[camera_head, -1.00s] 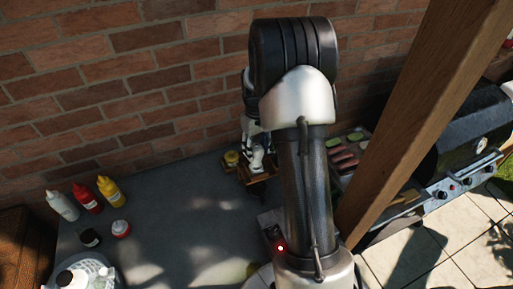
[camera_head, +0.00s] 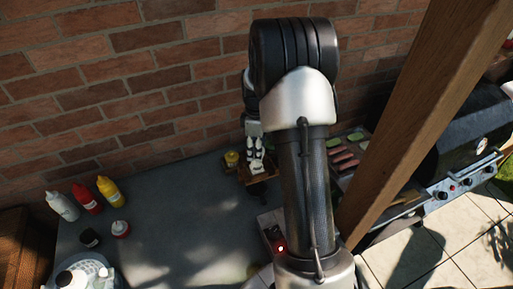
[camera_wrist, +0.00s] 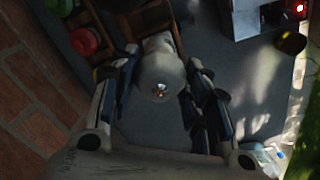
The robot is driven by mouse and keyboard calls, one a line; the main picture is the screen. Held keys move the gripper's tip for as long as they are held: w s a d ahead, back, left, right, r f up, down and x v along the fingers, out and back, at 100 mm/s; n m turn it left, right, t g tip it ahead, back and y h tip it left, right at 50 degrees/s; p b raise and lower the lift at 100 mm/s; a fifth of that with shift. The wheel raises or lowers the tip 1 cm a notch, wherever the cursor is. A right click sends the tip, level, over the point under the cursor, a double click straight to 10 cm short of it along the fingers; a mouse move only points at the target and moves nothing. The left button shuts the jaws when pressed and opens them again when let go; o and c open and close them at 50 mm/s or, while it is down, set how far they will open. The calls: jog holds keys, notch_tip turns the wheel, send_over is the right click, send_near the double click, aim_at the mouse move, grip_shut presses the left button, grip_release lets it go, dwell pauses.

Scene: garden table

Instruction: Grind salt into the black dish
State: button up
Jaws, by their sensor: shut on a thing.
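My gripper (camera_wrist: 158,100) is shut on a pale, rounded grinder with a small shiny metal knob on top. I see the grinder (camera_wrist: 160,76) from above in the wrist view, between the two dark-padded fingers. In the head view my gripper (camera_head: 256,166) points down over the wooden rack (camera_head: 243,177) near the brick wall, and the grinder is too small to make out. A dark round thing (camera_wrist: 290,43) at the upper right of the wrist view may be the black dish; I cannot tell for certain.
White, red (camera_head: 87,199) and yellow (camera_head: 109,191) bottles stand at the table's left. A wooden post (camera_head: 410,120) and a grill (camera_head: 470,140) are at the right. The middle of the table (camera_head: 180,215) is clear.

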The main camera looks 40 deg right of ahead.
jog(key=shift+n, duration=0.3)
dwell(1.3)
jog(key=o, duration=1.1)
jog(key=shift+r, duration=0.1)
notch_tip(320, 180, up, 12)
jog(key=shift+f, duration=0.1)
